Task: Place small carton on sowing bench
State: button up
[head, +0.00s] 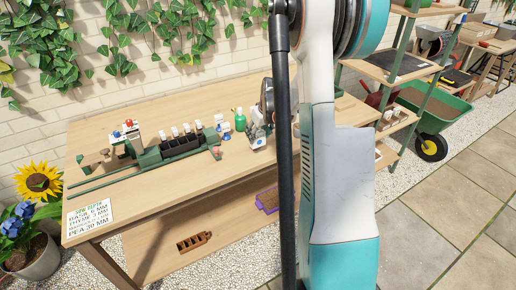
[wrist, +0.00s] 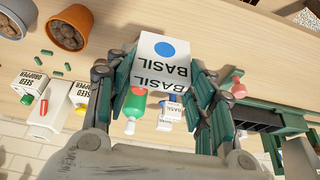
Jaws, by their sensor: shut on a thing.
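The small carton (wrist: 165,62) is white with a blue dot and the word BASIL. My gripper (wrist: 163,88) is shut on it, with green-padded fingers on its two sides. In the head view my gripper (head: 266,112) is partly hidden by my arm, and the white carton (head: 257,140) shows below it, near the right part of the wooden sowing bench (head: 180,102). I cannot tell whether the carton touches the bench top. A smaller BASIL box (wrist: 171,113) shows beyond the carton in the wrist view.
A green sowing device (head: 180,147) with several dark cells stands mid-bench. A green bottle (head: 240,120) stands left of my gripper. A sign (head: 88,215) lies at the front left corner.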

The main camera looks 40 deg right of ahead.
aim_at(259, 141)
jog(key=shift+f+b, duration=0.8)
jog(key=shift+f, duration=2.05)
jog(key=shift+f, duration=0.2)
jog(key=o, duration=1)
jog(key=shift+o, duration=0.2)
jog(key=shift+r, duration=0.1)
jog(key=shift+r, duration=0.25)
jog(key=p+v, duration=0.3)
jog(key=v, duration=0.8)
jog(key=shift+s+r+p, duration=0.2)
jog(key=shift+r+p, duration=0.15)
jog(key=shift+p, duration=0.05)
